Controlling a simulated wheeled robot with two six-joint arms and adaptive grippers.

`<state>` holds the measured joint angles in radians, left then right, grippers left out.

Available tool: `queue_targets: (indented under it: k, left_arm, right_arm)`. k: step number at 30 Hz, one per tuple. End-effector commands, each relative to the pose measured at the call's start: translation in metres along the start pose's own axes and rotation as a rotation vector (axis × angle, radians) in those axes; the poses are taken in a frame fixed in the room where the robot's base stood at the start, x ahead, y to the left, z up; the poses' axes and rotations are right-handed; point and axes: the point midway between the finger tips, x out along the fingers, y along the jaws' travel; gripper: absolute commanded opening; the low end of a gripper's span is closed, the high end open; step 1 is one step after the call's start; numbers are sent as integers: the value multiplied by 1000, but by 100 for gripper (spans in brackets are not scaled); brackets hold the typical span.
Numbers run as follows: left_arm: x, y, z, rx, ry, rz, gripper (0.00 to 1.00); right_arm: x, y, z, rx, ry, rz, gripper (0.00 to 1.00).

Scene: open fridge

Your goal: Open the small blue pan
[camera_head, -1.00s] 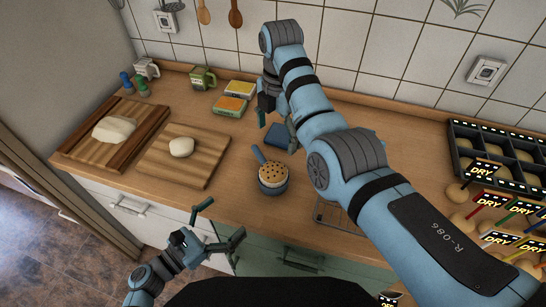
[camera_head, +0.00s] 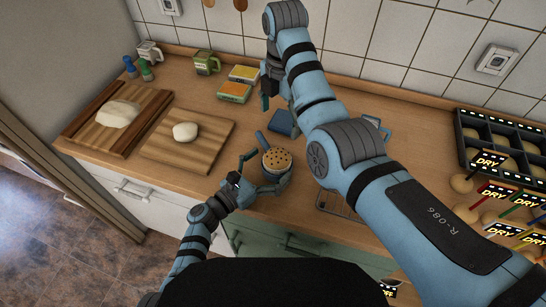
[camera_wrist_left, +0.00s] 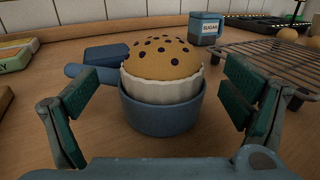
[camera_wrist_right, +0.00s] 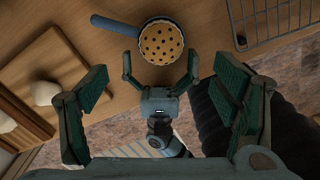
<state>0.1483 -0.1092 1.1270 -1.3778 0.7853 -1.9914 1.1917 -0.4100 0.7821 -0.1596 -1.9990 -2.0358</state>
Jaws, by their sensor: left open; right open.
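The small blue pan (camera_wrist_left: 163,119) stands on the counter with a chocolate-dotted muffin (camera_wrist_left: 162,58) in a white paper cup sitting in it. Its blue handle (camera_wrist_right: 113,26) points to the back left in the head view. The muffin covers the pan's inside, and I see no lid on the pan. My left gripper (camera_head: 263,172) is open, with one finger on either side of the pan; in the left wrist view gaps show between fingers and pan.
A flat blue block (camera_head: 284,122) lies behind the pan. Cutting boards (camera_head: 160,154) with dough are at left. Boxes (camera_head: 234,92) and mugs line the back. A dark crate (camera_head: 500,140) stands far right.

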Motion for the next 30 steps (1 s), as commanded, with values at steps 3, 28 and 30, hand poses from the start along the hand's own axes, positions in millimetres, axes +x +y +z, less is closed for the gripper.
queue_targets:
  k: [3, 28, 30]
  left_arm:
    - [0, 0, 0, 0, 0, 0, 92]
    - [-2, 0, -1, -1, 2, 1, 14]
    - [-2, 0, -1, -1, 2, 1, 14]
  right_arm:
    - [0, 0, 0, 0, 0, 0, 81]
    - [19, -1, 11, 588, 106, 89, 68]
    - [28, -3, 18, 914, 180, 115, 68]
